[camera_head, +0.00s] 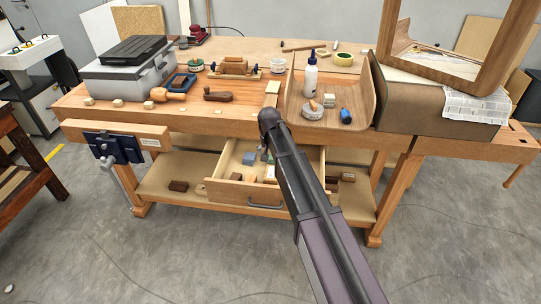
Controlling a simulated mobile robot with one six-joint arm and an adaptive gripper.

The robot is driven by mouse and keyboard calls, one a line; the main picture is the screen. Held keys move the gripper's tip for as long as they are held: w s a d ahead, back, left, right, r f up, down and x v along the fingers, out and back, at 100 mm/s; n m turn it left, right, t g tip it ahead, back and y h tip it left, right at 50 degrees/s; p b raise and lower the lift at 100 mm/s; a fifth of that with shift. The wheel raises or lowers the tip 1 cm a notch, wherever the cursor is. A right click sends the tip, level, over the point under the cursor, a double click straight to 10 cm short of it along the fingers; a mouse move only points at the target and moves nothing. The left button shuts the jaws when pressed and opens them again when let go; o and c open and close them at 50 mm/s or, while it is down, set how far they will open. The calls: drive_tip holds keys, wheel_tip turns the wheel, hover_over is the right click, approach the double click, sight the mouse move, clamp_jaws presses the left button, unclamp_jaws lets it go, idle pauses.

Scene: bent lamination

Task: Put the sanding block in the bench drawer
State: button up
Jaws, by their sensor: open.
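The bench drawer (235,193) is pulled out below the benchtop, with its grey handle at the front. Inside it are a blue-grey block (249,158) and a small green and white item (270,173). I cannot tell for sure which block is the sanding block; a small blue block (346,117) lies in the curved wooden tray on the bench. My arm reaches up over the drawer's right side and hides part of it.
The curved wooden tray (362,95) also holds a white bottle (310,77) and a round container. A grey toolbox (125,75), a hand plane (218,95) and several small wooden blocks stand on the bench. A blue vise (113,147) juts out at left.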

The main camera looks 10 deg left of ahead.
drive_tip(key=shift+d, duration=0.1)
drive_tip(key=s+d+g, duration=0.1)
drive_tip(key=s+d, duration=2.3)
drive_tip(key=d, duration=0.1)
drive_tip(key=shift+d+g, duration=0.4)
drive_tip(key=shift+f, duration=0.1)
